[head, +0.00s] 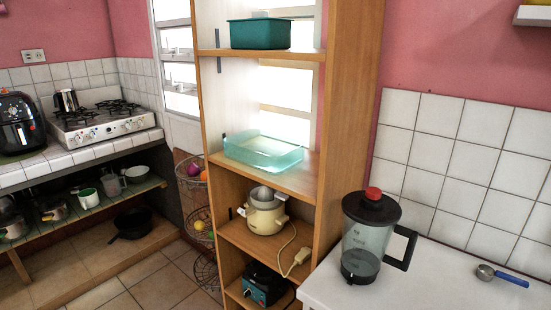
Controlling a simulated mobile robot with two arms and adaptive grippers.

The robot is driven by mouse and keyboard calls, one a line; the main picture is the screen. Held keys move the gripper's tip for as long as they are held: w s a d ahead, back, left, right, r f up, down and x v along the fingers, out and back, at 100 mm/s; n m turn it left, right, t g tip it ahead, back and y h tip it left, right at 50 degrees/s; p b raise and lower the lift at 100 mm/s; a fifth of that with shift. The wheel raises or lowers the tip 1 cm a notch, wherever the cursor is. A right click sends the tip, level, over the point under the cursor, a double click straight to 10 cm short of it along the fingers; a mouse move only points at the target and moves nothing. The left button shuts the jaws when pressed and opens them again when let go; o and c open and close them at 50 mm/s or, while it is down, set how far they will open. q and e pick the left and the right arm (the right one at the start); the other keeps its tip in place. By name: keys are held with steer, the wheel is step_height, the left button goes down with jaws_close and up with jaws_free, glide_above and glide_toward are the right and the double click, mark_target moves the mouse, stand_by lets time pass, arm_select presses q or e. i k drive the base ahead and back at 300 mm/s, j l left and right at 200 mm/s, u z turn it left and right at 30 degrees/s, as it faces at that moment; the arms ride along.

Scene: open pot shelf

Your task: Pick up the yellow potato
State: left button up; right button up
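I cannot make out a yellow potato for certain. A small yellow item (199,225) sits in the middle wire basket beside the tall wooden shelf; it is too small to tell what it is. The upper wire basket (187,181) holds a purple round item (194,169) and an orange item (203,175). The shelf's edge partly hides the baskets. Neither of my grippers is in view.
A blender jug (362,240) stands on the white counter (430,290). Tiled floor (160,290) is open at left.

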mark_target(199, 225)
steer(key=j+z, duration=0.15)
steer(key=z, duration=0.5)
steer(key=j+z, duration=0.45)
steer(key=j, duration=0.35)
steer(key=k+j+z, duration=0.1)
steer(key=j+z, duration=0.3)
steer(key=j, duration=0.45)
